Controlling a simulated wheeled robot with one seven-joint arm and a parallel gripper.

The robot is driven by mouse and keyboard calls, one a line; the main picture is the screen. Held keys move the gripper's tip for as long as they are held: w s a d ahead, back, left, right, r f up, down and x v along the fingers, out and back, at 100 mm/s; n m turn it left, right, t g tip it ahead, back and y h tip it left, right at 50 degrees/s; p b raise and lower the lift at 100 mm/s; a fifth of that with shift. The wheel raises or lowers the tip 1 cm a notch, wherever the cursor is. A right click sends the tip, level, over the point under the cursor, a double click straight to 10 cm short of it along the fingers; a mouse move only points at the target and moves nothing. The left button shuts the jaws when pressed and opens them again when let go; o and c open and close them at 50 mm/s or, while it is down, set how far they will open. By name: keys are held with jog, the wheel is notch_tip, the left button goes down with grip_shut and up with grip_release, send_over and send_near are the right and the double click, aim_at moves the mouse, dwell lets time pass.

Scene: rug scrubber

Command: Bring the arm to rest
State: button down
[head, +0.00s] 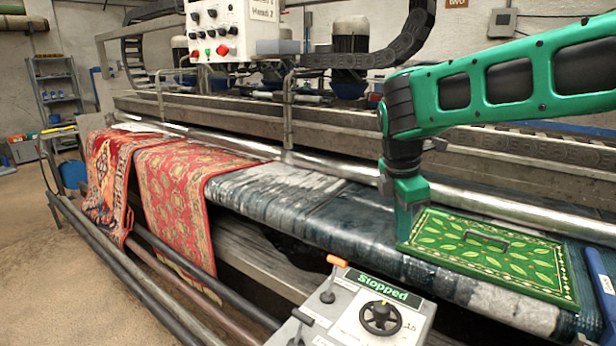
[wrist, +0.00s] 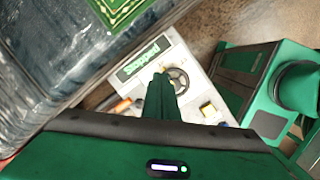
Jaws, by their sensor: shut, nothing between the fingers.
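My green arm (head: 500,90) reaches in from the right in the head view and bends down at its end. My gripper (head: 403,236) points down, shut and empty, in front of the left edge of a green leaf-patterned panel (head: 455,262). I cannot tell its exact height over the machine. In the wrist view the closed fingers (wrist: 160,78) show against the control box (wrist: 135,78), with nothing between them. The green panel (wrist: 112,8) is at the top edge there.
A control box (head: 345,318) with a "Stopped" display, a black handwheel (head: 380,317) and levers stands in front. Red patterned rugs (head: 175,190) hang over the machine bed at left. A metal roller (head: 330,168) runs behind. A hanging button box (head: 216,30) is above. Open floor (head: 25,250) lies left.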

jog(key=s+d+f+m+g, duration=0.1)
jog(key=s+d+f+m, duration=0.2)
jog(key=s+d+m, duration=1.25)
jog(key=s+d+f+m+y, duration=0.1)
jog(key=s+d+f+m, duration=0.1)
jog(key=s+m, duration=0.3)
jog(key=s+d+f+m+y, duration=0.1)
jog(key=s+d+f+m, duration=0.1)
jog(key=s+m, duration=0.3)
jog(key=s+f, duration=0.1)
jog(key=s, duration=0.2)
jog(key=shift+s+d+f+g, duration=0.15)
jog(key=shift+s+d+g, duration=0.15)
jog(key=shift+m, duration=0.25)
